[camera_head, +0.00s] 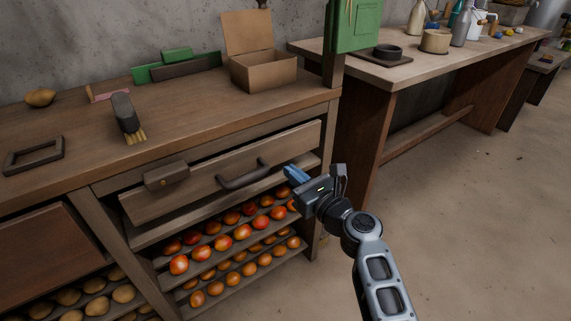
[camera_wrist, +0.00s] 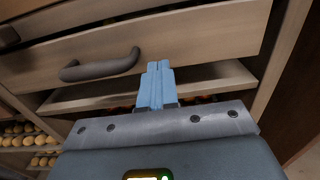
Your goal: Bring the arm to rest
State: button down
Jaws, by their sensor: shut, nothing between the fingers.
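My gripper (camera_head: 291,174) is in front of the workbench, just right of the dark handle (camera_head: 243,174) of a wooden drawer (camera_head: 220,172). Its blue fingers are together with nothing between them. In the wrist view the shut fingertips (camera_wrist: 157,66) point at the drawer front (camera_wrist: 200,38), and the handle (camera_wrist: 100,66) is to their left. The fingers look apart from the handle. The drawer stands partly out from the bench. My arm reaches up from the lower right of the head view.
Shelves of red and orange fruit (camera_head: 241,232) lie below the drawer. A brush (camera_head: 126,118), an open cardboard box (camera_head: 262,68) and a dark frame (camera_head: 33,155) are on the bench top (camera_head: 75,140). A second table (camera_head: 400,72) stands at the right. The floor (camera_head: 470,220) there is clear.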

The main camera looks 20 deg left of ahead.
jog(key=s+d+f+n+t+h+p, duration=0.1)
jog(key=s+d+f+n+h+p, duration=0.3)
jog(key=s+d, duration=1)
jog(key=s+d+f+n+t+h+p, duration=0.15)
jog(key=s+d+f+n+h, duration=0.35)
jog(key=s+d, duration=0.9)
jog(key=s+d+r+n+h+p, duration=0.25)
jog(key=s+r+n, duration=0.2)
jog(key=s, duration=0.35)
jog(key=s+d+r+n+h+p, duration=0.1)
jog(key=s+d+r+n+h, duration=0.2)
jog(key=s+r, duration=0.4)
jog(key=s+d+r+n+t+p, duration=0.1)
jog(key=s+r+n+p, duration=0.1)
jog(key=s+r+n, duration=0.7)
notch_tip(320, 180, up, 4)
jog(key=shift+d+r, duration=0.15)
jog(key=shift+d, duration=0.2)
jog(key=shift+s, duration=0.1)
